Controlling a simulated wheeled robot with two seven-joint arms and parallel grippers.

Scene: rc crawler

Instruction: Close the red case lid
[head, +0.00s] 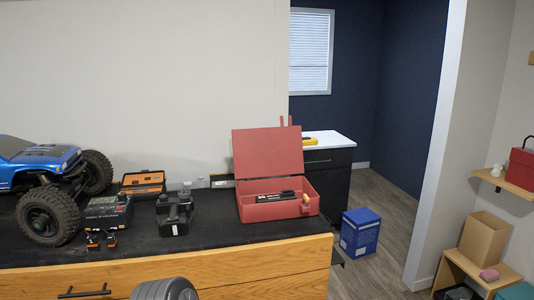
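The red case (250,213) stands on the right part of the black bench top (215,230). Its red lid (267,153) is hinged at the back and stands up open, leaning slightly back. A black item with white lettering (275,196) lies inside the case. A small tan-orange piece (306,198) is at the case's front right corner. Neither of my grippers is in view. A grey rounded part at the bottom edge is probably mine.
A blue RC crawler (40,155) with big black tyres stands at the left. A black charger box (107,211), an orange-black case (143,183) and a black device (174,213) lie between it and the red case. A blue box (360,232) stands on the floor at right.

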